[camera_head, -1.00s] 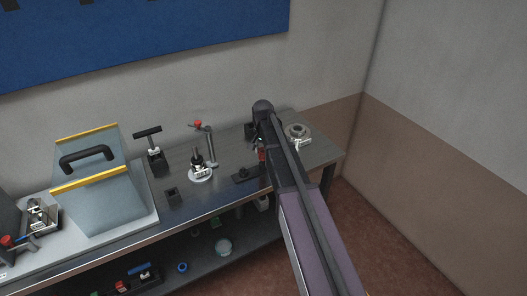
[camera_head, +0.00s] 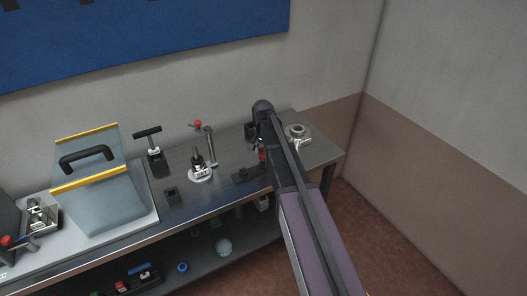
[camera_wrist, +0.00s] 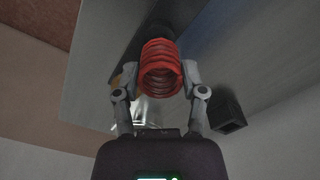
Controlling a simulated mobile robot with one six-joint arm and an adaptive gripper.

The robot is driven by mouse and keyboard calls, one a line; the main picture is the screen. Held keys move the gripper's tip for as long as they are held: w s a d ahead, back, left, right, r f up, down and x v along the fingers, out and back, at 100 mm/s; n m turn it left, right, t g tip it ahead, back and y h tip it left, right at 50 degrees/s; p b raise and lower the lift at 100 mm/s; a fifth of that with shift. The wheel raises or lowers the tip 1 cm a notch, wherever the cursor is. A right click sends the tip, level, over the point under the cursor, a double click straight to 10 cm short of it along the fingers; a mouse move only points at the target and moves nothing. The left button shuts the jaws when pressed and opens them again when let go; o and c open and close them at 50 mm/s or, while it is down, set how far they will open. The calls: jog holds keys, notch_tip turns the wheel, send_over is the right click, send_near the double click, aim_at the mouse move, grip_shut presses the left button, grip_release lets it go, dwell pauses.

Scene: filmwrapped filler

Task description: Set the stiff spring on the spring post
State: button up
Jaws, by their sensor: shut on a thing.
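My gripper (camera_wrist: 160,80) is shut on a red coil spring (camera_wrist: 160,72), with one finger on each side of it. The spring's open end faces the wrist camera. Just beyond it in the wrist view is a dark round post (camera_wrist: 157,31) on a dark base plate. I cannot tell whether spring and post touch. In the head view the red spring (camera_head: 262,155) shows as a small patch beside my arm, above the bench. The dark base plate (camera_head: 243,177) lies just left of it. My arm hides most of my gripper there.
A metal ring-shaped part (camera_head: 298,131) stands right of my arm. A dark open box (camera_wrist: 228,112) is near my right finger.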

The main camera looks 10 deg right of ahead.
jog(key=shift+f+b, duration=1.4)
dwell(0.5)
jog(key=o, duration=1.2)
jog(key=shift+r, duration=0.1)
jog(key=shift+r, duration=0.2)
notch_tip(320, 180, up, 8)
jog(key=p, duration=0.9)
jog(key=shift+w+a+r+n+p, duration=0.35)
jog(key=shift+a+r+n+p, duration=0.75)
jog(key=shift+a, duration=3.15)
jog(key=shift+w+a+r+n+p, duration=0.35)
jog(key=shift+a+r+n+p, duration=0.8)
jog(key=shift+a, duration=3.05)
jog(key=shift+w+a+r+n+p, duration=0.5)
jog(key=shift+a+r+p, duration=1)
jog(key=shift+a, duration=2.75)
jog(key=shift+s+r, duration=0.1)
jog(key=shift+s, duration=0.05)
